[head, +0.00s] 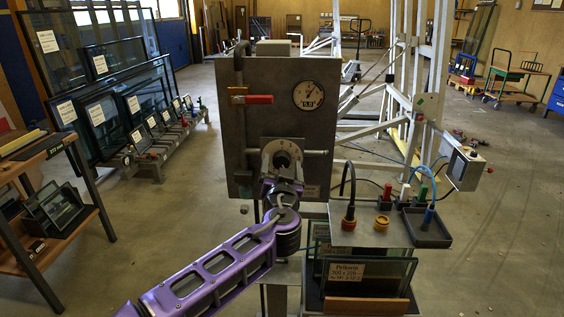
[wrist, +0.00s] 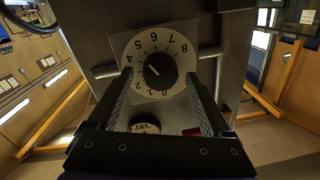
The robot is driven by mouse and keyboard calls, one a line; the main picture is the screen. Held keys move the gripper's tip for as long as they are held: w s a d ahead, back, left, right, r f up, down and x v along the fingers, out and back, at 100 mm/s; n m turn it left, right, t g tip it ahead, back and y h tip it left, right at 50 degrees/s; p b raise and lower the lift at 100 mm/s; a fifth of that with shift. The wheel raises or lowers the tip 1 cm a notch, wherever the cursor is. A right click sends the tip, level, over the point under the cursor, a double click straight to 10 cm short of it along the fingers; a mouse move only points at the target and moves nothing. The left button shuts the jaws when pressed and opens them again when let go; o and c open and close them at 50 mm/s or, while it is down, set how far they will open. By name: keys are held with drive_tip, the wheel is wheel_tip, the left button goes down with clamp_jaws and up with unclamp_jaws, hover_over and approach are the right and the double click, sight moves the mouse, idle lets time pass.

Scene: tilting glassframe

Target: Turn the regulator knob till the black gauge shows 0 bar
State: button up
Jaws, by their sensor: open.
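The regulator knob is black, in the middle of a white numbered dial, on the grey panel (head: 235,135). The knob (wrist: 161,70) shows in the wrist view, its white mark pointing up-left, roughly toward 4 or 5. The dial (head: 284,151) shows partly above my gripper (head: 282,187) in the head view. My gripper (wrist: 159,78) is open, its fingers on either side of the knob; I cannot tell if they touch it. The gauge (head: 308,95) has a pale face and dark rim, upper right on the panel. Its needle points up-right; its small print is unclear.
A red lever (head: 258,99) sits on the pipe left of the gauge. A side shelf (head: 390,232) right of the panel holds colored plugs and a black cable. Glass panes (head: 360,275) stand below it. A white frame (head: 400,100) stands behind.

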clamp_jaws()
idle(0.5)
